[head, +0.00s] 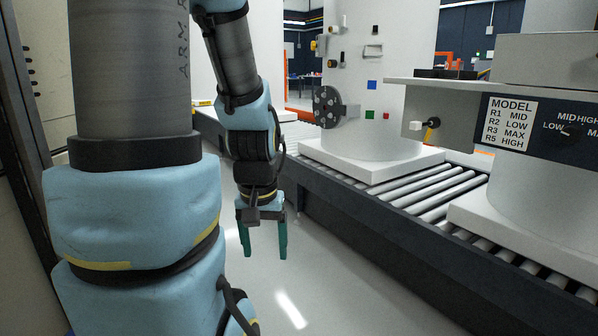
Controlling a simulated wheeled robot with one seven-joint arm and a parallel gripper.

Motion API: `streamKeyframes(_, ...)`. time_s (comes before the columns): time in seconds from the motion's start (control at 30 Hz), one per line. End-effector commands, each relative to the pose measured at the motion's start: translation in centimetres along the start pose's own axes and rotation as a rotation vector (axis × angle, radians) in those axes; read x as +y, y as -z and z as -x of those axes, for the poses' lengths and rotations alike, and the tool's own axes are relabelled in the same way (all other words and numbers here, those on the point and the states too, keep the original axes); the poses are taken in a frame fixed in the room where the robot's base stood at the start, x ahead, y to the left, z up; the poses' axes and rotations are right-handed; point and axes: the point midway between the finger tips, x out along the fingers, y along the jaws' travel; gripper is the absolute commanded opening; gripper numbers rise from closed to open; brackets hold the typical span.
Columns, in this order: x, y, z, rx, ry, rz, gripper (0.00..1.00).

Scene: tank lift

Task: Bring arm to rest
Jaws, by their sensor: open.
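My gripper (264,240) hangs at the end of my blue and grey arm, left of the middle in the head view. Its two green fingers point down and stand apart with nothing between them. It is over the open floor, to the left of the roller conveyor (345,222) and apart from it. My arm's large upper links fill the left part of the view and hide what is behind them.
A white tank (372,130) on a pale square base stands on the conveyor. A control panel (540,128) with a MODEL label juts in at the right. A dark frame (22,150) stands at far left. Grey floor (325,290) is clear below my gripper.

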Motion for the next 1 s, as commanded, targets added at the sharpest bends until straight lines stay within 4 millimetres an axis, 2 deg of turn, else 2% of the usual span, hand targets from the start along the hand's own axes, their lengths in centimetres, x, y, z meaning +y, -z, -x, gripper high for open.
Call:
streamKeyframes(0.03, 0.0, 0.4, 2.9, 0.001, 0.0, 0.0, 0.76)
streamKeyframes(0.6, 0.1, 2.8, 20.1, 0.002, 0.0, 0.001, 0.76)
streamKeyframes(0.8, 0.1, 3.3, 23.4, 0.002, 0.0, 0.0, 0.76)
streamKeyframes(1.0, 0.1, 3.4, 24.0, 0.002, 0.0, 0.0, 0.76)
